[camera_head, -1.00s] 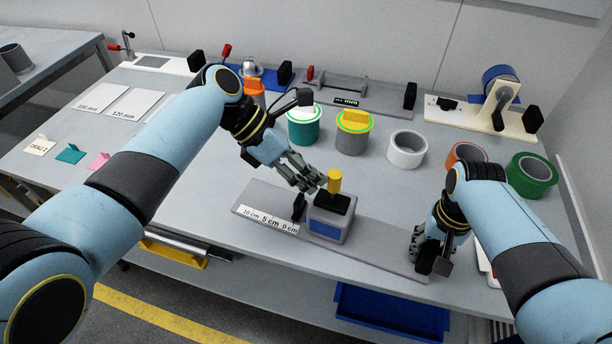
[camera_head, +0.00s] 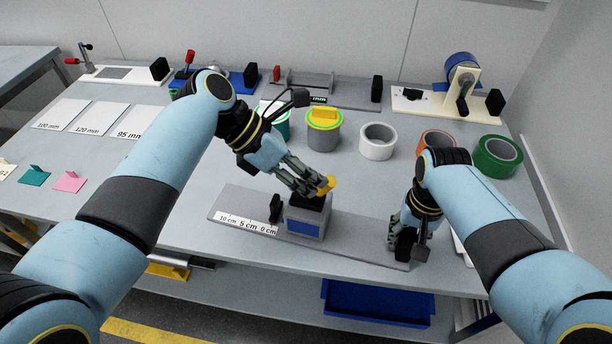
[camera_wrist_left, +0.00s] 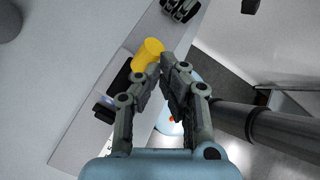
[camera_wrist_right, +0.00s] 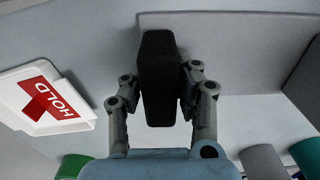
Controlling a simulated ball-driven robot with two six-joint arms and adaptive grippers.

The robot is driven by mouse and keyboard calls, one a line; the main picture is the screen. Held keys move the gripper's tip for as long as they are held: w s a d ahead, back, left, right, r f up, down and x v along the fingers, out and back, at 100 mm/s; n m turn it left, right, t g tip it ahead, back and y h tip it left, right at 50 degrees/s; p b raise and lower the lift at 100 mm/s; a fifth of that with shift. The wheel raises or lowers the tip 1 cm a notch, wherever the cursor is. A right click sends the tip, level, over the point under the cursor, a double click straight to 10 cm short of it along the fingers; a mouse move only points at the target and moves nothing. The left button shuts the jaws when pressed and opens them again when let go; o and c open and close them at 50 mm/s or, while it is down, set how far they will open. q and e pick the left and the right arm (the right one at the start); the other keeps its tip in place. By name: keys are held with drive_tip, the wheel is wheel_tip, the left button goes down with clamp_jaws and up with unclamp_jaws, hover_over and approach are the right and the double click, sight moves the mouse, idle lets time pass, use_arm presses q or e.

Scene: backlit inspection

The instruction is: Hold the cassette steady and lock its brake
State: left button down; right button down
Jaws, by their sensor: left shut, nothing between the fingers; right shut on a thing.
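The cassette, a grey block with a blue front panel (camera_head: 305,228), stands on a long grey base (camera_head: 355,248) beside a scale. Its yellow knob (camera_head: 327,186) leans right on the dark top; it also shows in the left wrist view (camera_wrist_left: 148,53). My left gripper (camera_head: 317,191) is shut and empty, its fingertips right beside the knob and partly covering it. I cannot tell whether they touch. My right gripper (camera_head: 404,240) is shut on the black upright grip (camera_wrist_right: 161,75) at the base's right end, apart from the cassette.
A white tray with a red HOLD label (camera_wrist_right: 48,103) lies near my right gripper. Behind the base stand a grey pot with a yellow top (camera_head: 323,132), a white roll (camera_head: 377,142) and a green roll (camera_head: 496,156). A blue bin (camera_head: 375,305) sits below the table.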

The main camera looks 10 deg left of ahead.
use_arm(q)
drive_tip(key=shift+r, duration=0.15)
idle(0.4)
drive_tip(key=s+r, duration=0.3)
drive_tip(key=r, duration=0.9)
drive_tip(key=shift+s, duration=0.25)
drive_tip(key=shift+a+r, duration=0.1)
use_arm(e)
drive_tip(key=c, duration=0.9)
unclamp_jaws()
